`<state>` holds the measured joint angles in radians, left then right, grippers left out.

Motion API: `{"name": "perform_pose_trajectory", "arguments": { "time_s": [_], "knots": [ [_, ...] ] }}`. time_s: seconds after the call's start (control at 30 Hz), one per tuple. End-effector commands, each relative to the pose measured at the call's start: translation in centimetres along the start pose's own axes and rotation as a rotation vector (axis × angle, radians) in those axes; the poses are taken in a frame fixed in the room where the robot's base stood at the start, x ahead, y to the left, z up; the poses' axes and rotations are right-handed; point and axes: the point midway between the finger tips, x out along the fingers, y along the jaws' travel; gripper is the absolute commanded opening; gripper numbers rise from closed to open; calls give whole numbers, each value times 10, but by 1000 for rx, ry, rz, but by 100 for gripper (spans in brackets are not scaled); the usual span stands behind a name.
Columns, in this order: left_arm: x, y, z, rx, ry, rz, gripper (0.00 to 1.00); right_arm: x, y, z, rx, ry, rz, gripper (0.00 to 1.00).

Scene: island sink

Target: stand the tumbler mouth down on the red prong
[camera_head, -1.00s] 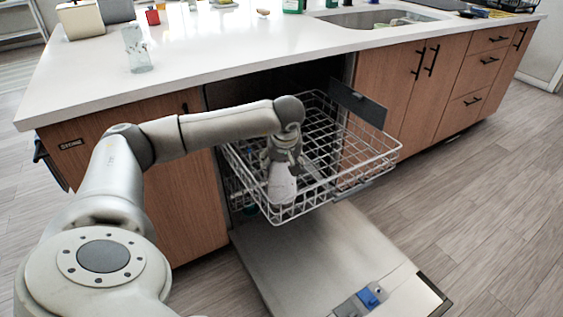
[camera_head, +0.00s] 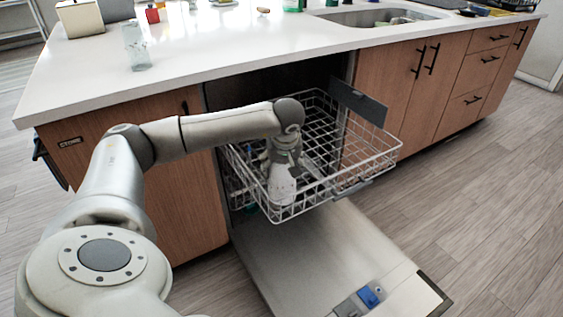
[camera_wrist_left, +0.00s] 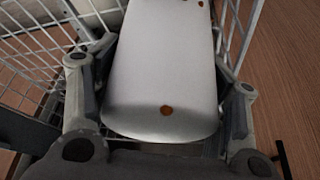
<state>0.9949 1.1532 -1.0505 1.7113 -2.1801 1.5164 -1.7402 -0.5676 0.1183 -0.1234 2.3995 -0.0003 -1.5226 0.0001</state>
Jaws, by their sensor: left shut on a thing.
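A white tumbler with small orange spots (camera_wrist_left: 165,70) fills the middle of the left wrist view, between the two fingers of my left gripper (camera_head: 283,165). The gripper is shut on it. In the head view the tumbler (camera_head: 283,190) hangs below the gripper, over the near part of the pulled-out dishwasher rack (camera_head: 330,185). I cannot tell which way its mouth faces or whether it touches the wires. I cannot make out the red prong in either view. My right gripper is not in view.
The dishwasher door (camera_head: 320,255) lies open below the rack. White wire walls stand close around the gripper. A clear glass (camera_head: 137,48) stands on the counter (camera_head: 215,45), with a sink (camera_head: 375,17) farther right. The floor at right is clear.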

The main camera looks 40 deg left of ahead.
Motion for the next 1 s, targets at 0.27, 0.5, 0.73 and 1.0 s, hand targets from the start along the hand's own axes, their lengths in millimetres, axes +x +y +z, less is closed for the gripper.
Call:
{"name": "perform_pose_trajectory", "arguments": {
  "time_s": [0.27, 0.5, 0.73, 1.0],
  "knots": [
    [0, 0, 0, -1, 1, 1, 70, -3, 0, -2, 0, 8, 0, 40],
    [0, 0, 0, -1, 1, 1, 92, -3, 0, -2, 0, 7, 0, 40],
    [1, 0, 1, 0, -1, -1, 92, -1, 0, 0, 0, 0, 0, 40],
    [-25, 1, -1, 0, 4, 4, 92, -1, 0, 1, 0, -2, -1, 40]
  ]
}}
